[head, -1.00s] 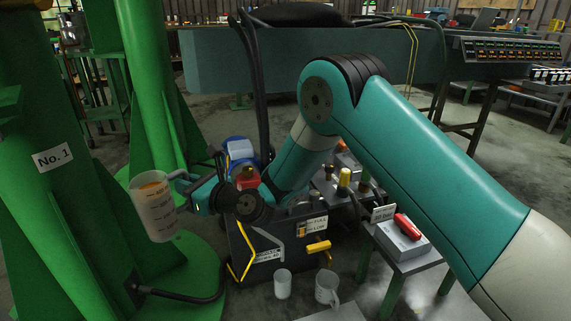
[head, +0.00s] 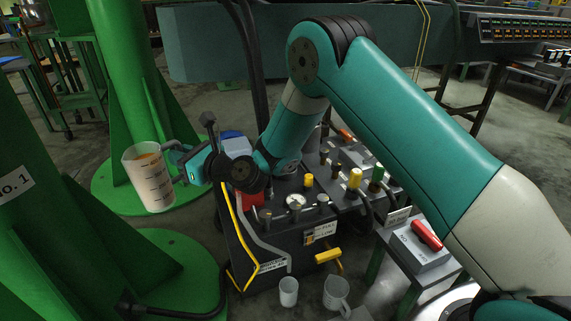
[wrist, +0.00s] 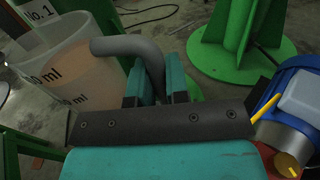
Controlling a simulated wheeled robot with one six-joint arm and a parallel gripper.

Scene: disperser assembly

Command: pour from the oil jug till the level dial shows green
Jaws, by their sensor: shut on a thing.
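The oil jug (head: 153,190), a clear cup with a printed ml scale, hangs in the air at the left. Amber oil shows inside it. It is close to upright, tilted a little. My gripper (head: 184,164) is shut on its grey handle, which also shows in the wrist view (wrist: 128,47). The jug is left of the dark tank (head: 240,248) and apart from it. A small round white dial (head: 296,202) sits on the tank top; its colour reading is too small to tell. A FULL/LOW label (head: 320,231) is on the tank's front.
Two clear cups (head: 288,291) (head: 336,291) stand in front of the tank. A red-handled switch box (head: 424,240) is on a small table at right. Green columns (head: 140,110) rise at left. Yellow and green caps stand on the tank's right side.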

